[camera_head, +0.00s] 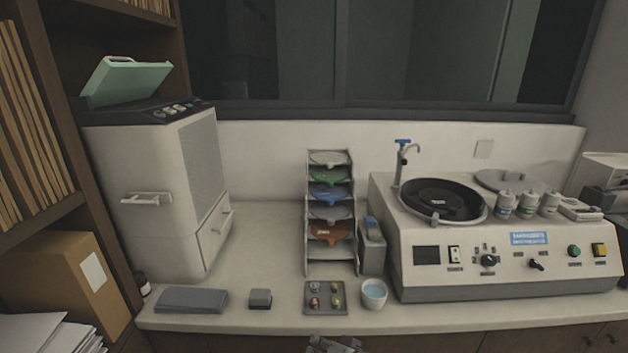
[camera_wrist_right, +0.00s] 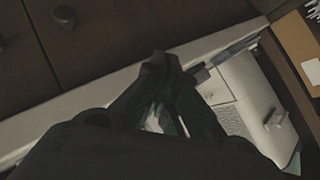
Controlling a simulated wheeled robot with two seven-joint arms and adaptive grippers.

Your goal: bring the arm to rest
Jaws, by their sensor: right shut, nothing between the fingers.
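My right gripper (camera_wrist_right: 165,62) shows large and dark in the right wrist view, its fingers closed together and empty. It hangs in front of the counter edge, with part of the white press beyond it. In the head view, a small grey piece of my own arm (camera_head: 333,345) shows at the bottom edge, below the sample tray; most of it is out of frame. My left gripper is not in view. The white mounting press (camera_head: 150,200) stands at the left of the counter with its green lid (camera_head: 125,80) raised. Its handle (camera_wrist_right: 278,120) also shows in the right wrist view.
The counter (camera_head: 265,240) holds a dark flat pad (camera_head: 191,300), a small grey block (camera_head: 260,298), a sample tray (camera_head: 312,309), a cup (camera_head: 374,294), a disc rack (camera_head: 344,262) and a polishing machine (camera_head: 460,278). A cardboard box (camera_head: 62,270) stands at left.

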